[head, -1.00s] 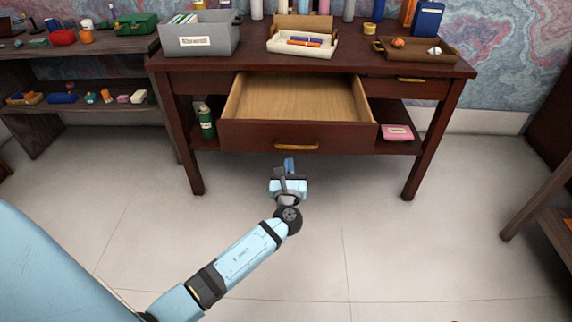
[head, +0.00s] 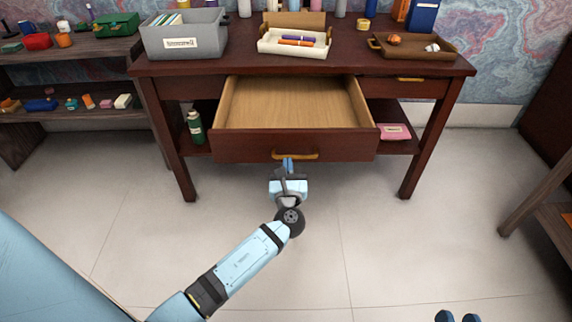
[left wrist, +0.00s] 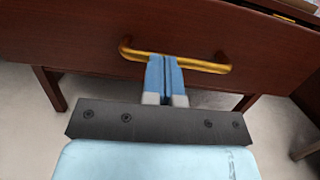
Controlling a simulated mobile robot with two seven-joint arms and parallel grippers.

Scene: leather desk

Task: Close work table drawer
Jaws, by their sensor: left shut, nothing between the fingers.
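The work table (head: 352,62) is dark reddish wood. Its wide middle drawer (head: 235,149) is pulled out and looks empty, with a light wooden inside. A brass bar handle (head: 307,155) runs across the drawer front and also shows in the left wrist view (left wrist: 205,66). My left gripper (head: 288,162) is shut and empty, its blue fingertips in front of the handle's middle. In the left wrist view, the fingertips (left wrist: 166,62) overlap the handle; I cannot tell if they touch it. My right gripper (head: 458,317) shows only two separated fingertips at the bottom edge.
A grey bin (head: 184,42), a white tray (head: 294,48) with pens and a brown tray (head: 414,51) stand on the tabletop. A green bottle (head: 195,127) and pink box (head: 395,132) sit underneath. Shelves flank the table. The floor in front is clear.

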